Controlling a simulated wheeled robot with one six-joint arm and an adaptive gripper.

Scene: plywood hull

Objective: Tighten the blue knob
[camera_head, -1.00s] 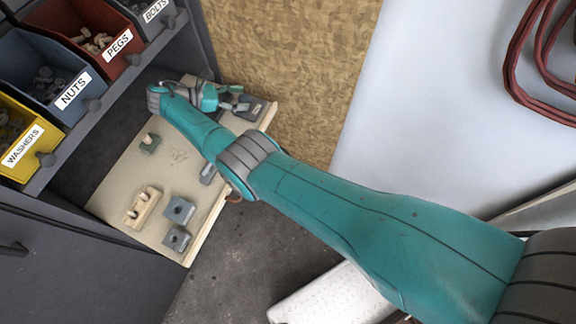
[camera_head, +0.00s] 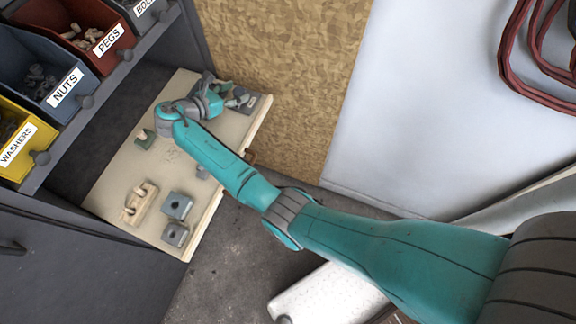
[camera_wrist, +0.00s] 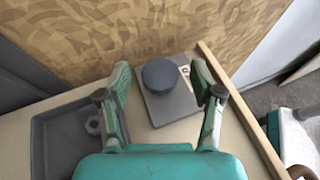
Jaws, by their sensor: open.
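The blue knob (camera_wrist: 160,76) is a round, dark blue-grey disc on a grey square plate (camera_wrist: 172,106) in the wrist view. My gripper (camera_wrist: 163,82) is open, with one green finger on each side of the knob and a gap between each finger and it. In the head view my gripper (camera_head: 236,98) is over the far right corner of the board, and the plate (camera_head: 258,103) shows partly beside it. The knob itself is hard to make out there, largely hidden by my gripper.
The chipboard wall (camera_head: 290,70) stands close behind.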

